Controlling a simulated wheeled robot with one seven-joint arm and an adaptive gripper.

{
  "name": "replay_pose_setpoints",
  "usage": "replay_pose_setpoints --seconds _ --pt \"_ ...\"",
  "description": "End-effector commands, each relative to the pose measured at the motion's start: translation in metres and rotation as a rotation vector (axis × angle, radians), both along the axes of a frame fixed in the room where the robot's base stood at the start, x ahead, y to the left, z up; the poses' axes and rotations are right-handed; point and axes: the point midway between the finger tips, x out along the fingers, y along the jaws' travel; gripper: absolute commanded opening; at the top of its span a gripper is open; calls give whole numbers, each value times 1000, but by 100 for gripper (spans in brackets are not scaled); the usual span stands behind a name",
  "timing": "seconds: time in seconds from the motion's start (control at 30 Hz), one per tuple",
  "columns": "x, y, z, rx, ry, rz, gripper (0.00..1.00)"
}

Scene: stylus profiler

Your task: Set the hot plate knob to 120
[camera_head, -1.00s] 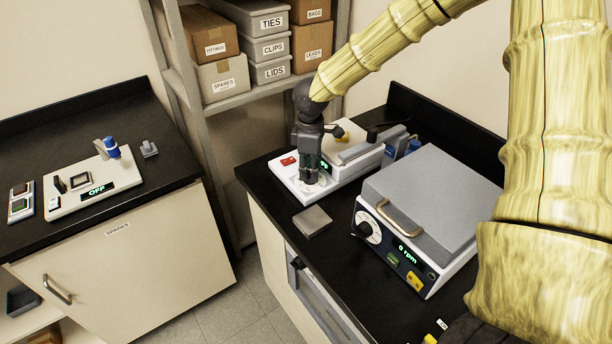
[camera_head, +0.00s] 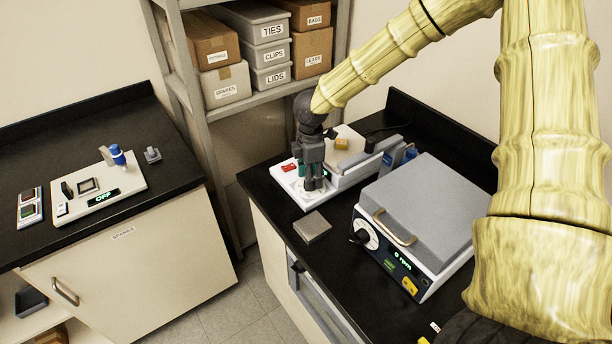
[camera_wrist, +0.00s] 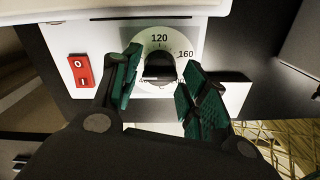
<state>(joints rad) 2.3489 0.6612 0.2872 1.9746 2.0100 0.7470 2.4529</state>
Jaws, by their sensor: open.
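The hot plate (camera_head: 307,197) is the white device on the black counter. In the wrist view its white front panel carries a dial plate (camera_wrist: 173,36) with 120 at the top and 160 to its right. The black knob (camera_wrist: 160,68) sits in the dial's middle; its lower part and exact pointing are hard to tell. My gripper (camera_wrist: 157,92) is open, with one green-padded finger to the left of the knob and the other to the lower right. It also shows over the device in the head view (camera_head: 314,183). I cannot tell whether either finger touches the knob.
A red switch (camera_wrist: 79,71) is left of the dial. A grey lidded device (camera_head: 420,210) reading 0 rpm stands close to the right. A small grey block (camera_head: 312,226) lies in front. A second counter with a panel reading OFF (camera_head: 100,197) is at left.

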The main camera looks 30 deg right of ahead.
Motion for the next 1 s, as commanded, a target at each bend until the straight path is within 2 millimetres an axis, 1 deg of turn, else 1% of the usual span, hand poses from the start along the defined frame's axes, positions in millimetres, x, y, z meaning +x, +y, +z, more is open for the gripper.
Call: replay_pose_setpoints --seconds 0.03,0.2,0.47,0.57,1.0 --pt "-1 0 3 0 2 39 44" --pt "0 0 1 0 0 125 44" --pt "0 0 0 0 0 130 44" --pt "0 0 2 0 1 169 44" --pt "0 0 4 0 2 618 44"
